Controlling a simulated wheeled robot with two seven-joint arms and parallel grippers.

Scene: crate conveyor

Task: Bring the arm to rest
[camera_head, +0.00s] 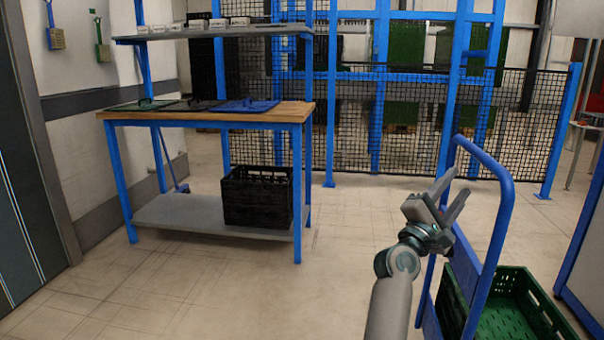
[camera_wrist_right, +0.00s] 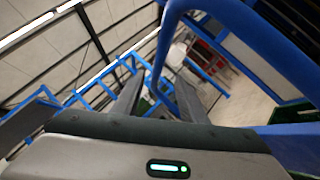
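My right arm reaches up from the bottom of the head view. Its gripper (camera_head: 452,194) is raised in the air, pointing up and to the right, with its two fingers apart and nothing between them. It shows close to the blue frame of a cart; I cannot tell whether they touch. In the right wrist view the fingers of this gripper (camera_wrist_right: 155,98) stand apart and empty, with a blue tube passing close by. My left gripper is in neither view.
A blue cart (camera_head: 497,225) with a green crate (camera_head: 530,300) stands at the lower right. A workbench (camera_head: 215,114) with a black crate (camera_head: 257,196) on its lower shelf stands left of centre. Mesh fencing (camera_head: 350,130) runs behind. The floor between bench and cart is clear.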

